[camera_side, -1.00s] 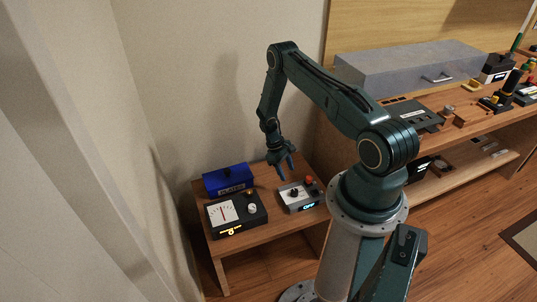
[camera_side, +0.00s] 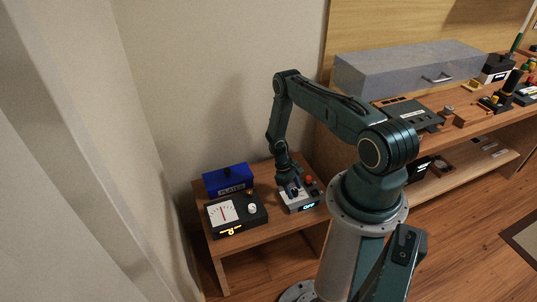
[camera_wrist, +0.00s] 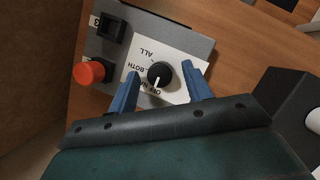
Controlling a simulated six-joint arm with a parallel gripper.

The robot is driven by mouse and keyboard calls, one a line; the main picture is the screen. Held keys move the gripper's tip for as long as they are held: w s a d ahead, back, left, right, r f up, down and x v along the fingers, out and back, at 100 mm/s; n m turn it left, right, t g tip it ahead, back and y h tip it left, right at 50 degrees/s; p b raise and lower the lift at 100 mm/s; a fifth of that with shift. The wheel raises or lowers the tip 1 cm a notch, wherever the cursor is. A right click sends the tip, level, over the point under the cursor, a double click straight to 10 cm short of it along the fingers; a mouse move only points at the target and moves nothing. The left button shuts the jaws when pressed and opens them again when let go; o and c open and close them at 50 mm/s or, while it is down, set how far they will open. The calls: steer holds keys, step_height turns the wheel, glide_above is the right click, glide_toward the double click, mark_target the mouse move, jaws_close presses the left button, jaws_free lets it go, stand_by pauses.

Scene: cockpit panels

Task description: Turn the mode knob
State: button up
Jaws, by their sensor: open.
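The mode knob (camera_wrist: 160,75) is a round black knob with a white pointer line, on a white label plate marked with words such as "BOTH" and "ALL". My gripper (camera_wrist: 163,80) has two blue fingers, open, one on each side of the knob. Gaps show between the fingers and the knob. In the side view my gripper (camera_side: 293,190) is down at the box and mostly hides the knob.
The same box carries a red button (camera_wrist: 90,71) and a black switch (camera_wrist: 110,28). A black meter box (camera_side: 237,213) with a dial stands to its left, and a blue box (camera_side: 227,181) stands behind that. A workbench with a grey case (camera_side: 405,68) is at right.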

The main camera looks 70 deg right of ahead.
steer(key=c, duration=1)
steer(key=shift+d+m, duration=0.1)
steer(key=shift+m, duration=0.2)
steer(key=m+y, duration=0.1)
steer(key=m, duration=0.2)
steer(key=shift+d+t+y, duration=0.1)
steer(key=shift+t+y, duration=0.2)
steer(key=shift+d+m+t+y, duration=0.1)
steer(key=shift+m+t+y, duration=0.4)
steer(key=shift+m, duration=1.6)
steer(key=o, duration=1)
